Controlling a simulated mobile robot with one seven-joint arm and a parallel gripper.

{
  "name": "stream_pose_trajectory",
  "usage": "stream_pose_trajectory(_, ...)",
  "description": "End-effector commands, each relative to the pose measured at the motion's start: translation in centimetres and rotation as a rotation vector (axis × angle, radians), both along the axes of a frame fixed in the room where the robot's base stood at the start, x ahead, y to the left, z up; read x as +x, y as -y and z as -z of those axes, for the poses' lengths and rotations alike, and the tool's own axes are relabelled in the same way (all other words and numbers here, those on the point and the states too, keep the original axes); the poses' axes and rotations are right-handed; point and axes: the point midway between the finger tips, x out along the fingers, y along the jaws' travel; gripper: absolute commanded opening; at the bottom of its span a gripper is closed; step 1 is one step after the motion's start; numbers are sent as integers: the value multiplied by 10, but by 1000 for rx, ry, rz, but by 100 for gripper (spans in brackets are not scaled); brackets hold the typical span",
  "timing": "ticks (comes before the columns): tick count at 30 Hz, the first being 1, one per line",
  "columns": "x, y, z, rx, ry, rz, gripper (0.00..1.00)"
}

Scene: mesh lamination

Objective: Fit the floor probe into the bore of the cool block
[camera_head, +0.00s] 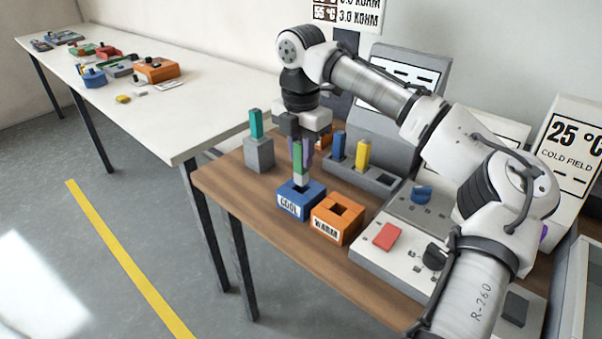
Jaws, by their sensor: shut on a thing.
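My gripper (302,142) points down over the blue block marked COOL (287,205). It is shut on an upright probe (297,160) with a green upper part and a pale grey lower part; I take this as the floor probe, though no name shows on it. The probe's lower end is at the dark square bore in the top of the cool block. I cannot tell whether the tip is inside the bore or just above it. The gripper fingers partly hide the probe's upper end.
An orange block marked WARM (325,226) stands close to the right. A grey block (259,155) with a teal probe (256,123) is behind left. A grey rack (372,182) holds a blue probe (338,146) and a yellow probe (362,154). The front left wooden tabletop is clear.

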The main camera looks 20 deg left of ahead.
Motion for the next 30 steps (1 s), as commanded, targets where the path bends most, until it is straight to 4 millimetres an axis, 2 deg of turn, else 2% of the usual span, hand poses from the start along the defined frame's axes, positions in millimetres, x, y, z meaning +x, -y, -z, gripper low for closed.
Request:
stream_pose_trajectory(5, 0, 0, 15, 0, 0, 0, 0)
stream_pose_trajectory(12, 0, 0, 48, 0, 1, 0, 0)
stream_pose_trajectory(25, 0, -1, 56, 2, 0, 0, 0)
stream_pose_trajectory(26, 0, 0, 56, 1, 0, 0, 25)
stream_pose_trajectory(30, 0, 0, 56, 1, 0, 0, 43)
